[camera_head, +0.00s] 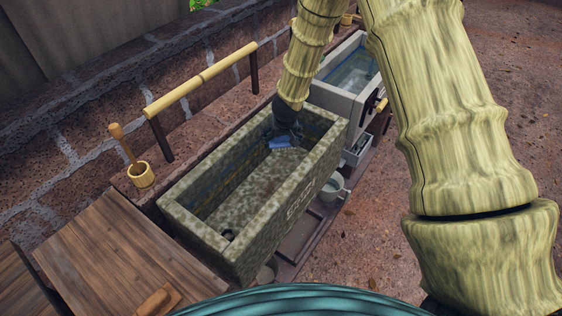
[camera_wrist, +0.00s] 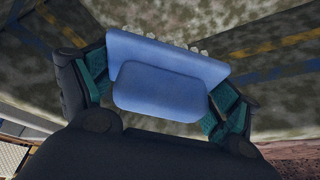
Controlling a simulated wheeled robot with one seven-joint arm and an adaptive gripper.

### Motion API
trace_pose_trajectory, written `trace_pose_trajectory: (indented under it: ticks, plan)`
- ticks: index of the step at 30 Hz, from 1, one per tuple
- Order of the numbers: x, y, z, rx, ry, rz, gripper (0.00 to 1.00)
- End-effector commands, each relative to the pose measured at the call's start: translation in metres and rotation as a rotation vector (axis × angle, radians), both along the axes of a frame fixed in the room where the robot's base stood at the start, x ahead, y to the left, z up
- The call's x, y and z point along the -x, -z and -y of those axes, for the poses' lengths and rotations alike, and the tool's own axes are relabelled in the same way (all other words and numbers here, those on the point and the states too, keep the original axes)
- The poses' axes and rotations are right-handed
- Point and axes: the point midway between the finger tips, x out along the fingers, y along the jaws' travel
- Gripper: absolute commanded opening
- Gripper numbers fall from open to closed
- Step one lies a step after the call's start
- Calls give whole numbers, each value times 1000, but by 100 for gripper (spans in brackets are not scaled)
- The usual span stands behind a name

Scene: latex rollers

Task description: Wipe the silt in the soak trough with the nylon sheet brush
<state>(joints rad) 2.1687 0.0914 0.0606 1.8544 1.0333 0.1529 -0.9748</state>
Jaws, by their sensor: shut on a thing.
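The soak trough (camera_head: 182,218) is a long, mottled grey-green stone basin in the middle of the head view. Dark patches of silt (camera_head: 258,187) show on its floor. My gripper (camera_head: 284,140) reaches down into the trough's far end. In the wrist view my gripper (camera_wrist: 160,90) is shut on the blue nylon sheet brush (camera_wrist: 165,68), with one green-padded finger on each side of it. A row of pale bristle tufts shows along the brush's far edge. I cannot tell whether the bristles touch the trough floor.
A grey basin with water (camera_head: 350,75) adjoins the trough's far end. A wooden table (camera_head: 115,250) stands at the near left. A bamboo rail (camera_head: 200,80) and a wooden cup with a mallet-like tool (camera_head: 140,174) stand on the brick ledge. A small bucket (camera_head: 333,187) is on the right.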

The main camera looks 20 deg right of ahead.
Motion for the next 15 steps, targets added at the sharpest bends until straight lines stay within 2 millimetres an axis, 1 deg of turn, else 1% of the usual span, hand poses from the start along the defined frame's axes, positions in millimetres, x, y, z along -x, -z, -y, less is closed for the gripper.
trace_pose_trajectory:
  ticks: [1, 6, 9, 15]
  plan:
    - [0, 20, 0, 0, 0, 0, 70]
    - [0, 50, 0, 0, 0, 0, 70]
    - [0, 63, 0, 0, 0, 0, 70]
    - [0, 78, 0, 0, 0, 1, 70]
